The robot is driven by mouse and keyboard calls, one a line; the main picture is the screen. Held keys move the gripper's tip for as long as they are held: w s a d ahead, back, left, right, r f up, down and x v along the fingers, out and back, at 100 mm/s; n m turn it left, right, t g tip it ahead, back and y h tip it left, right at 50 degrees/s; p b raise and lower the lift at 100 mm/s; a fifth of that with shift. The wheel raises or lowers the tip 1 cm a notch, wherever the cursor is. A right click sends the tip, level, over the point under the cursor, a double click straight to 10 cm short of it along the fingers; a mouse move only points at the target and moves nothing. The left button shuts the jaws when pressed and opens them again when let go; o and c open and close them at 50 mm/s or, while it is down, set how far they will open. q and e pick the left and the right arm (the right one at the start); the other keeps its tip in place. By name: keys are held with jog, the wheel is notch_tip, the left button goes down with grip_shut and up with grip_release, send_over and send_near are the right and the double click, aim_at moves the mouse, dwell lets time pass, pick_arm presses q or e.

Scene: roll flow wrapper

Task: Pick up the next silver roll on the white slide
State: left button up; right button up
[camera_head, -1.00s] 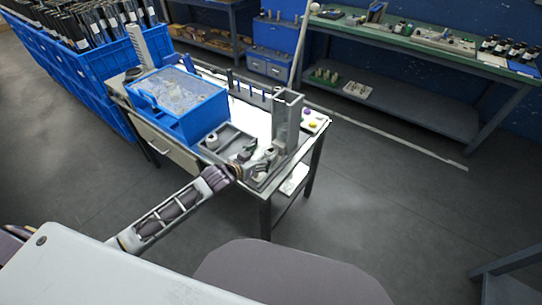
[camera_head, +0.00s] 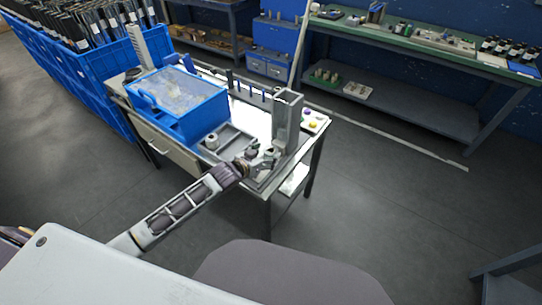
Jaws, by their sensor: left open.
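A small silver-white roll (camera_head: 211,141) stands in the left part of the grey tray (camera_head: 239,134) on the work table. My left gripper (camera_head: 263,157) is open over the front edge of the table, right of that roll and just in front of the tall grey upright channel (camera_head: 287,120). Its fingers are small in the picture, and whether a roll lies between or under them cannot be told. A white slide cannot be made out clearly. My right gripper is not in view.
A blue bin (camera_head: 205,112) with a clear cover stands left of the tray. Small blue posts (camera_head: 249,92) line the table's back. A button box (camera_head: 314,121) sits at the right corner. Blue crates (camera_head: 85,80) stand at the left.

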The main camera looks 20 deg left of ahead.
aim_at(267, 154)
pick_arm(q)
jog(key=shift+x, duration=1.8)
jog(key=shift+d, duration=0.15)
jog(key=c, duration=1.2)
